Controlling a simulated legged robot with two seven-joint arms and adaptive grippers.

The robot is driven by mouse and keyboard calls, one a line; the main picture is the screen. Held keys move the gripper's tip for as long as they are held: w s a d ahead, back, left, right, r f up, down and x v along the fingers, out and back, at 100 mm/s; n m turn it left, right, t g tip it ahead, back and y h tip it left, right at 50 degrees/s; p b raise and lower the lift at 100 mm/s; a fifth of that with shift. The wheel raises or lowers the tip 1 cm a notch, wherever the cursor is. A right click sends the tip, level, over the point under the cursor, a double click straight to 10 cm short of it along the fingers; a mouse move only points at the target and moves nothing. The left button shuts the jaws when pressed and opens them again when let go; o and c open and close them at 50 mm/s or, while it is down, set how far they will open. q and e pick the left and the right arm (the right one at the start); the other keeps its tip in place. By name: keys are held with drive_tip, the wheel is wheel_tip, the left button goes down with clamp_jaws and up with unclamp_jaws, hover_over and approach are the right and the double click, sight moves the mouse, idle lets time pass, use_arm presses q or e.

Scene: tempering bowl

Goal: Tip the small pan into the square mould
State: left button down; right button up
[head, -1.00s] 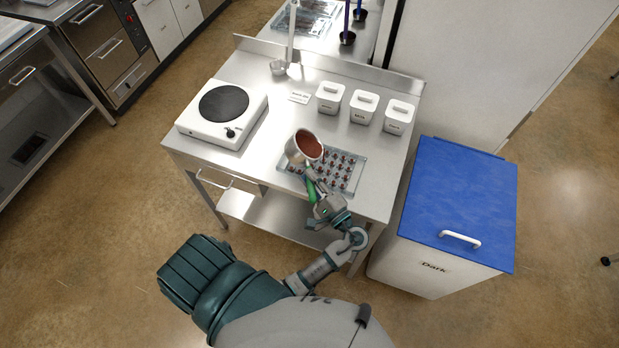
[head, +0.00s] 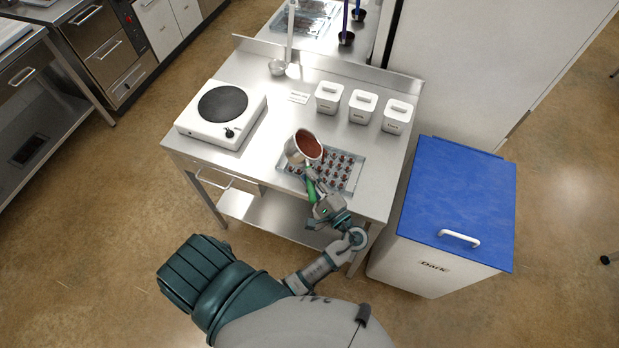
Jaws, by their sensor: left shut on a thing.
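The small metal pan (head: 294,152) is held over the left end of the mould, with reddish-brown liquid (head: 309,146) inside. It looks tilted, its opening facing up and to the right. I cannot tell whether liquid is running out. The square mould (head: 356,179) lies flat on the steel table, with rows of dark red-brown spots in its cavities. Its left part is partly hidden by the pan and my gripper. My left gripper (head: 312,185) is shut on the pan's handle, in front of the mould. My right gripper is not in view.
A white hot plate (head: 205,128) stands left on the steel table (head: 262,150). A blue-lidded bin (head: 455,190) is right of the table. The tabletop between hot plate and pan is clear.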

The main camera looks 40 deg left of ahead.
use_arm(q)
drive_tip(key=shift+w+d+r+m+t+y+p, duration=0.15)
drive_tip(key=shift+d+m+t+y+p, duration=0.2)
drive_tip(key=shift+m, duration=0.45)
drive_tip(key=shift+a+m, duration=0.1)
drive_tip(key=shift+m, duration=0.2)
idle(0.6)
drive_tip(key=shift+t+y, duration=0.25)
drive_tip(key=m, duration=0.1)
drive_tip(key=m+t, duration=0.1)
drive_tip(key=p, duration=0.1)
drive_tip(key=shift+w+d+f+m, duration=0.2)
drive_tip(key=shift+w+d+m, duration=0.05)
drive_tip(key=shift+d+m, duration=0.15)
drive_tip(key=shift+t, duration=0.4)
idle(0.5)
